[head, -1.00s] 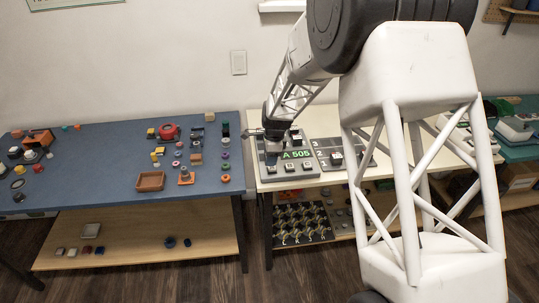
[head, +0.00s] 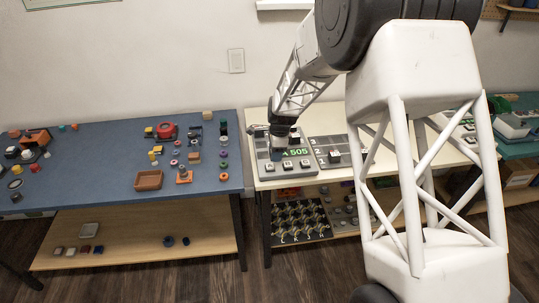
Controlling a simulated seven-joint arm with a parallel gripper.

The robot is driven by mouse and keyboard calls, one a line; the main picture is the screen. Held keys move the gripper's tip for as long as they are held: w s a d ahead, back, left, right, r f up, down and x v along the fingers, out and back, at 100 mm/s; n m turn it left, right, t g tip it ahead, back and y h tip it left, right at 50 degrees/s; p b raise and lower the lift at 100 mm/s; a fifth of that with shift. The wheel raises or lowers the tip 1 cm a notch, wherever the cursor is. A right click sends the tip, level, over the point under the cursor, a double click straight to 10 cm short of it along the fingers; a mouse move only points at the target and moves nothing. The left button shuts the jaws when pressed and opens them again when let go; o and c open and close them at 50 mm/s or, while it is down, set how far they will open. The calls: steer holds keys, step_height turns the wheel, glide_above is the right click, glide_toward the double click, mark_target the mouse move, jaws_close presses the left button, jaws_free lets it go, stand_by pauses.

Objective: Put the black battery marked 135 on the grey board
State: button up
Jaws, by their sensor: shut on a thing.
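The grey board (head: 265,167) lies on the cream table, with a green display (head: 299,151) on which 505 can be read. A row of small white-topped blocks (head: 288,165) sits along its front. My gripper (head: 277,151) points down over the left and middle part of the board and covers part of the display. It is shut on a small dark thing (head: 276,156) at its tips. The number 135 is too small to read, and I cannot tell whether the dark thing touches the board.
A blue table (head: 110,175) with many small parts stands left. A shelf below holds a black tray (head: 300,222). My arm hides the table's right part.

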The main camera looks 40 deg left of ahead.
steer(key=w+d, duration=0.3)
steer(key=w, duration=0.1)
steer(key=w+d+r, duration=0.1)
steer(key=w+d, duration=0.2)
steer(key=w, duration=0.1)
steer(key=w+d, duration=0.2)
steer(key=w, duration=0.2)
steer(key=shift+w+d+r, duration=0.25)
steer(key=shift+w+d, duration=0.1)
steer(key=shift+d, duration=0.05)
steer(key=r, duration=0.2)
glide_above(347, 159)
steer(key=shift+w+d+f, duration=0.15)
steer(key=shift+w+d, duration=0.05)
steer(key=shift+w, duration=0.15)
steer(key=shift+f, duration=0.25)
steer(key=shift+f, duration=4.25)
steer(key=shift+f, duration=0.5)
steer(key=o, duration=1.1)
steer(key=shift+c, duration=0.2)
